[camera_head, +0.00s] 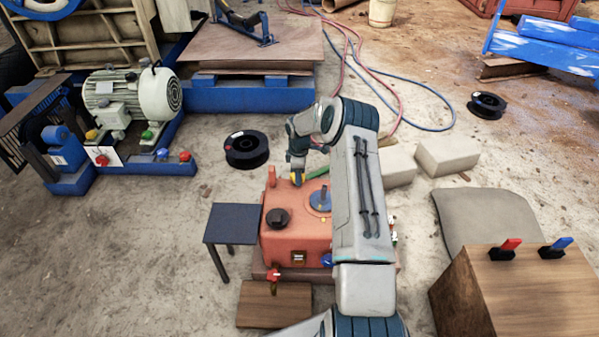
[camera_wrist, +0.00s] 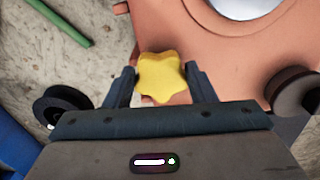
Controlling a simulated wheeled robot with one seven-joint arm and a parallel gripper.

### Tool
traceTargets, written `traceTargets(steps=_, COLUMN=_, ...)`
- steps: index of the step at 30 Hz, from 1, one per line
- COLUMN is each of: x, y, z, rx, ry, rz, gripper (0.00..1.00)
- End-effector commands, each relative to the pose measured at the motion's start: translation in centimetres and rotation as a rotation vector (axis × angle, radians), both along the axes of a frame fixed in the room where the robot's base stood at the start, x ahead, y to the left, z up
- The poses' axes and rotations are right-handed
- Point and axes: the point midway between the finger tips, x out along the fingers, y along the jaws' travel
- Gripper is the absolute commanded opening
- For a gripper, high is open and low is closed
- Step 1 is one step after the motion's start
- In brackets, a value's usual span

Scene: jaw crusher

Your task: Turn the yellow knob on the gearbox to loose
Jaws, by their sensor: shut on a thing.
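The yellow knob (camera_wrist: 161,77) is star-shaped and sits at the edge of the orange-red gearbox (camera_wrist: 188,22) in the wrist view. My gripper (camera_wrist: 160,85) has one finger on each side of the knob and is shut on it. In the head view, my gripper (camera_head: 297,174) reaches down to the back of the gearbox (camera_head: 285,243), and a bit of the yellow knob (camera_head: 296,180) shows at its tip. My arm hides the gearbox's right part. I cannot tell the knob's turn angle.
A black knob (camera_head: 278,217), a blue disc with a post (camera_head: 320,200) and a red valve handle (camera_head: 274,274) are on the gearbox. A small dark table (camera_head: 232,224) stands left. A black spool (camera_head: 246,149) lies behind. A wooden box (camera_head: 530,290) stands right.

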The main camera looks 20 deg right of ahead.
Motion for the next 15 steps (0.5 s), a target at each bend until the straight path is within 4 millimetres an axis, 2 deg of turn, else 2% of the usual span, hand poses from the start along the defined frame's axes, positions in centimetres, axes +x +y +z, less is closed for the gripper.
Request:
traceTargets(steps=6, x=0.04, y=-0.05, z=0.04, rx=0.0, ry=0.001, rz=0.135, gripper=0.27)
traceTargets(steps=15, x=0.07, y=-0.07, z=0.0, rx=0.0, ry=0.001, rz=0.23, gripper=0.27)
